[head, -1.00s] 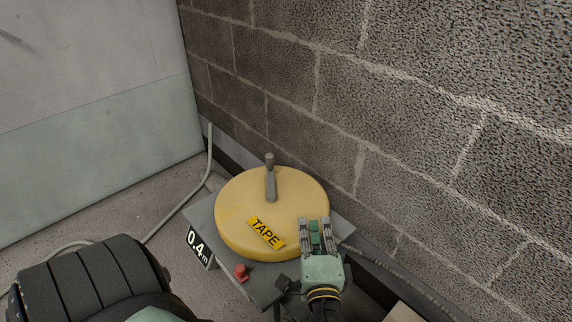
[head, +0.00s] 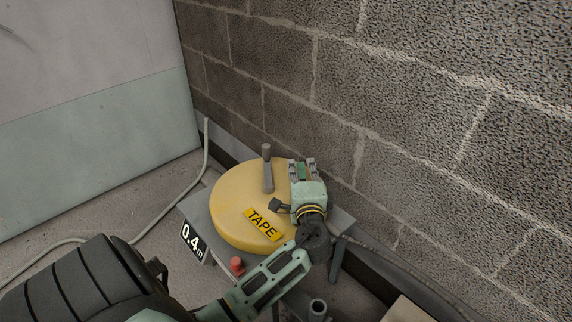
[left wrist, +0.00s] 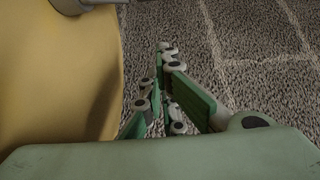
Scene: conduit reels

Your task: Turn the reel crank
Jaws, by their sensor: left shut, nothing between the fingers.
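The yellow reel (head: 232,208) lies flat on a grey stand and bears a TAPE label (head: 264,224). Its grey crank (head: 267,172), an arm with an upright knob, stands on the far part of its top. My left gripper (head: 301,164) is over the reel's right edge, to the right of the crank and apart from it. It is shut with nothing in it. In the left wrist view, the fingers (left wrist: 165,98) are beside the yellow reel (left wrist: 55,90), and part of the crank (left wrist: 75,4) shows at the top left. My right gripper is out of view.
The grey stand (head: 193,216) carries a 0.4 m sign (head: 193,243) and a red button (head: 237,265) at its front. A block wall (head: 420,120) rises close behind and to the right. A pale cable (head: 165,222) runs along the floor to the left.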

